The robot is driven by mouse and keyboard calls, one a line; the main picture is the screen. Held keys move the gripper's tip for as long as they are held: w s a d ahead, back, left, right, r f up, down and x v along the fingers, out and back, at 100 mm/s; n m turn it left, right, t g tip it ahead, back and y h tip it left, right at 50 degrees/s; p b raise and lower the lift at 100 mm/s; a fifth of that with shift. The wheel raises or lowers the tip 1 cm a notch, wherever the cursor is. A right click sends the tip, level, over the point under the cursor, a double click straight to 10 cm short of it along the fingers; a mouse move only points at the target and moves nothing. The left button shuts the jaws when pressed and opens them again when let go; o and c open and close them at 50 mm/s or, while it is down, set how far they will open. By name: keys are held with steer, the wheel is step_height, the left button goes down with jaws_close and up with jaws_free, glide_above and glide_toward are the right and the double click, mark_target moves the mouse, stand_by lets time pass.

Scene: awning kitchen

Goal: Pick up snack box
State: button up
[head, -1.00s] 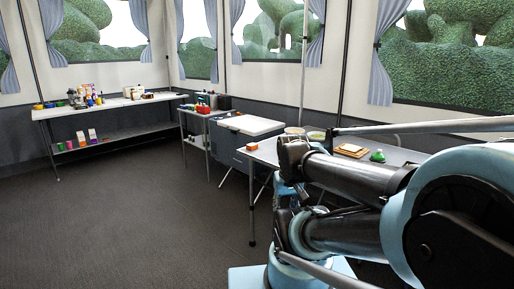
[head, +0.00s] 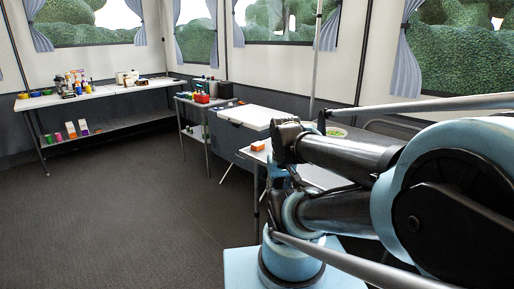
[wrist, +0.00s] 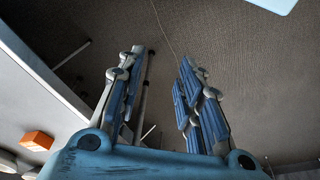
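A small orange box (head: 258,146), which may be the snack box, lies at the near left corner of the right-hand table (head: 262,157). An orange box also shows at the lower left of the wrist view (wrist: 37,140), left of my gripper and apart from it. My gripper (wrist: 165,62) is open and empty in the wrist view, its two blue-and-grey fingers apart above the dark floor. In the head view my arm covers much of the table, and I cannot make out the gripper there. No label can be read on the box.
A white-topped cooler (head: 252,119) stands behind the table. A small stand (head: 205,101) holds a red item. A long shelf table (head: 105,91) along the back left wall carries several boxes and pots, with more below. The floor (head: 125,200) at left is clear.

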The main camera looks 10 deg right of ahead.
steer(key=shift+o, duration=0.6)
steer(key=o, duration=0.5)
steer(key=shift+s+r, duration=0.2)
steer(key=shift+r, duration=0.05)
steer(key=o, duration=0.3)
steer(key=shift+n, duration=0.6)
steer(key=w+r, duration=0.5)
steer(key=shift+a, duration=0.35)
steer(key=shift+o, duration=0.2)
step_height(320, 180, up, 10)
steer(key=n+t+y, duration=0.1)
steer(key=n+y, duration=0.2)
steer(key=n, duration=0.3)
glide_above(258, 144)
steer(key=s+d, duration=0.4)
steer(key=s, duration=0.1)
steer(key=x, duration=1.6)
steer(key=shift+w+d+f, duration=0.2)
steer(key=shift+w+f, duration=0.15)
steer(key=shift+f, duration=0.05)
